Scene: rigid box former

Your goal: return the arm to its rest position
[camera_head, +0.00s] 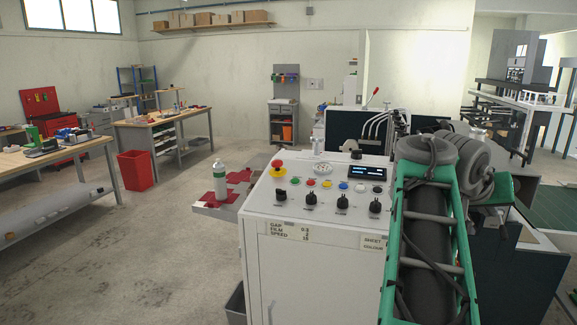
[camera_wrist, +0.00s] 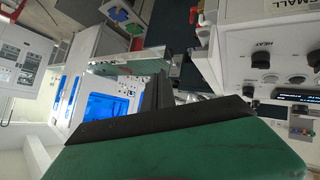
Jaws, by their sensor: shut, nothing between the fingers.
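My arm (camera_head: 428,240) rises from the bottom right of the head view, with a green frame around a dark tube. It ends in thick grey rounded joints beside the right end of the white control cabinet. My gripper is not clearly seen there; the arm seems to hide it. In the wrist view my gripper (camera_wrist: 158,88) shows as dark fingers beyond a green body that fills the bottom. The fingers are shut with nothing visible between them. Whether the arm touches the cabinet cannot be told.
The white control cabinet (camera_head: 312,237) with knobs and buttons stands close left of my arm; its panel (camera_wrist: 268,60) is at the wrist view's right. A red bin (camera_head: 135,170) and workbenches are farther left. The floor at left is open.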

